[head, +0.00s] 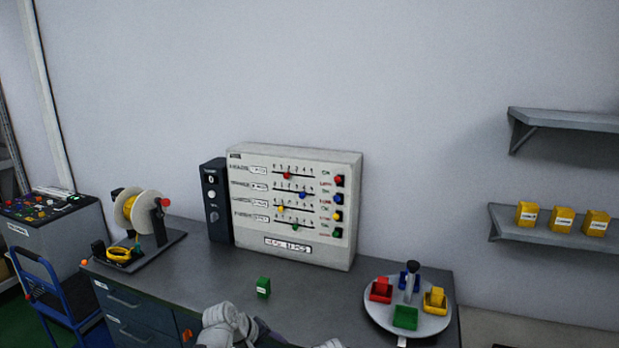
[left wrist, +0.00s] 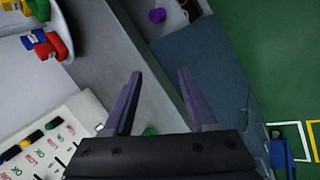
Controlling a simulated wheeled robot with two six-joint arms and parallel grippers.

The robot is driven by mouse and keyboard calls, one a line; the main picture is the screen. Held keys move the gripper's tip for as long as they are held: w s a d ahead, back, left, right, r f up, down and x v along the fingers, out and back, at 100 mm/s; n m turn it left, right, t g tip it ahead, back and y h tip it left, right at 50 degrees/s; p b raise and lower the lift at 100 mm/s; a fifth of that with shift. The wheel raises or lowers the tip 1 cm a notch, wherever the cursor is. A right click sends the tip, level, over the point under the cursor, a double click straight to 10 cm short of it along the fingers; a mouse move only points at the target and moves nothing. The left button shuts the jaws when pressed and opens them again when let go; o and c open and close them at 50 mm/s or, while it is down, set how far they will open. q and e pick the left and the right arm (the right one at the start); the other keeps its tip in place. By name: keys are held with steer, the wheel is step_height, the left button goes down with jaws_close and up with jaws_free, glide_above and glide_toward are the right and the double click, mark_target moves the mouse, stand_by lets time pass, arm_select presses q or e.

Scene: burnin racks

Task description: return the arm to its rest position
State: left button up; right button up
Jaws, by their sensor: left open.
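My left arm (head: 226,325) shows as pale grey links at the bottom middle of the head view, in front of the bench. Its fingers cannot be made out there. In the left wrist view my left gripper (left wrist: 160,73) has its two dark fingers spread, with nothing held at the tips. A small green block (head: 263,287) stands on the bench just beyond the arm. A bit of green (left wrist: 150,131) shows low between the fingers in the wrist view, mostly hidden by the gripper body. My right gripper is not in view.
The grey bench (head: 200,285) bears a slider panel (head: 295,205) at the back, a spool stand (head: 140,225) at left and a round tray (head: 372,310) with coloured bins at right. A blue cart (head: 50,290) stands left. Wall shelves (head: 560,238) hang at right.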

arm_select(q)
steer(key=s+a+f+m+g+y, duration=0.2)
steer(key=s+a+m+y, duration=0.15)
steer(key=s, duration=0.25)
steer(key=s+a+f+m+g+y, duration=0.2)
steer(key=s+a+f+m, duration=0.15)
steer(key=s, duration=0.35)
steer(key=s+d+f+m+b, duration=0.2)
steer(key=d+b, duration=0.1)
steer(key=d, duration=0.2)
steer(key=s+d+f+m+g+b, duration=0.1)
steer(key=s+d+f+m+b, duration=0.1)
steer(key=s+d+f+b, duration=0.1)
steer(key=shift+d+f+y+b, duration=0.25)
steer(key=shift+d+y+b, duration=0.35)
steer(key=shift+d, duration=0.65)
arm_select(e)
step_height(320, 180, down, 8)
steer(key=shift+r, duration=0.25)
arm_select(q)
steer(key=shift+h, duration=0.25)
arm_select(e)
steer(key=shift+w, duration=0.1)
